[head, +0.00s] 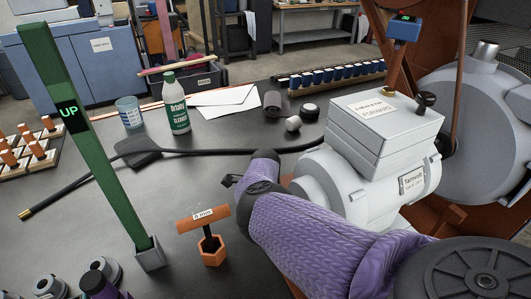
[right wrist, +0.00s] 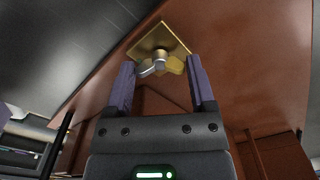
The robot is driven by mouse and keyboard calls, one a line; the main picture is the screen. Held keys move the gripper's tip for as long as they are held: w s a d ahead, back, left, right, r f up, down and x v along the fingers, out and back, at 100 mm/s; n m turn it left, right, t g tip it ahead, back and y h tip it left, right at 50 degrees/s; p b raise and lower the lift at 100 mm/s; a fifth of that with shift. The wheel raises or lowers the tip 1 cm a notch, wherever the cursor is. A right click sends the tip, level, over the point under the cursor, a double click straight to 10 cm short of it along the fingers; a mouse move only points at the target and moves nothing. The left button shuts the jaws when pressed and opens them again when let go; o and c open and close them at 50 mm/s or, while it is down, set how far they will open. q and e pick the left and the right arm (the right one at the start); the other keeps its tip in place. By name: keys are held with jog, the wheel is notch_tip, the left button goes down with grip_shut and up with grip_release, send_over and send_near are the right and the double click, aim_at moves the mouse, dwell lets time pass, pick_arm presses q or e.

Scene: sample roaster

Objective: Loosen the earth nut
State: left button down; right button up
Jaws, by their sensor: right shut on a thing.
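The earth nut (right wrist: 160,66) is a small wing nut with a silver wing on the left and a yellow wing on the right. It sits at a square brass plate (right wrist: 152,42) on a red-brown panel in the right wrist view. My right gripper (right wrist: 161,68) is shut on the nut, with one purple finger at either side of its wings. In the head view the nut and my right gripper are hidden, and my purple right arm reaches beside the grey motor (head: 370,200). My left gripper cannot be made out; only a bit of purple shows at the bottom left edge.
A green post marked UP (head: 85,140) stands on the dark table (head: 180,185). An orange 8 mm T-handle tool (head: 203,222) stands near the front.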

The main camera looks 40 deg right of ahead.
jog(key=o, duration=1.2)
notch_tip(320, 180, up, 9)
jog(key=p, duration=0.6)
jog(key=shift+r, duration=0.2)
pick_arm(q)
notch_tip(320, 180, up, 6)
jog(key=w, duration=0.1)
jog(key=shift+w+d+t, duration=0.35)
jog(key=shift+d+t, duration=0.05)
jog(key=shift+d, duration=0.05)
pick_arm(e)
jog(key=shift+r, duration=0.25)
